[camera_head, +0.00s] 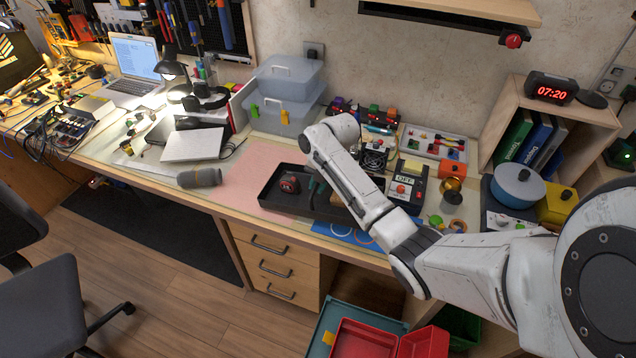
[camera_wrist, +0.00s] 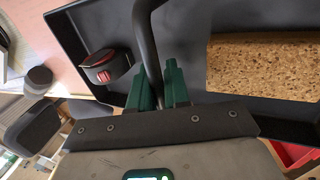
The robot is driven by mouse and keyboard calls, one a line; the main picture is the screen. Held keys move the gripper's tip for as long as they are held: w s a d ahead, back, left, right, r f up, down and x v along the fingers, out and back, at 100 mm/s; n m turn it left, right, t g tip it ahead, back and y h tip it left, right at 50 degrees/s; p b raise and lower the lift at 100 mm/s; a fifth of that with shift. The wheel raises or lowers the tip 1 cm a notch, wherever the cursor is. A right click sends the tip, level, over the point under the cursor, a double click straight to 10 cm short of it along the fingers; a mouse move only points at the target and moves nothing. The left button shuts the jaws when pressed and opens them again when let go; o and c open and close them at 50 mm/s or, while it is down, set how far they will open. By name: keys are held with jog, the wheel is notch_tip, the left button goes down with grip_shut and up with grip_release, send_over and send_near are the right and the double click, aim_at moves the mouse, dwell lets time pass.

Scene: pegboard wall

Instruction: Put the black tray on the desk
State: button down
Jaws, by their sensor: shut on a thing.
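The black tray (camera_head: 304,207) is at the front middle of the desk (camera_head: 236,208), over the pink mat. I cannot tell whether its underside touches the desk or is slightly above it. In the wrist view the tray (camera_wrist: 70,44) fills the upper part and holds a black-and-red tape measure (camera_wrist: 106,66) and a brown cork-like block (camera_wrist: 265,65). My gripper (camera_wrist: 158,84), with green fingers, is shut on the tray's dark curved handle (camera_wrist: 146,40). In the head view my arm hides part of the tray and the block.
A pink mat (camera_head: 245,170) lies left of and behind the tray. A grey roll (camera_head: 200,177) and a closed laptop-like slab (camera_head: 193,144) are to the left. An electronics box (camera_head: 403,188) stands right of the tray. Red bins (camera_head: 365,340) are below the desk's front edge.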

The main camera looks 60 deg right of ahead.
jog(key=c, duration=1.1)
grip_release()
jog(key=shift+f, duration=0.1)
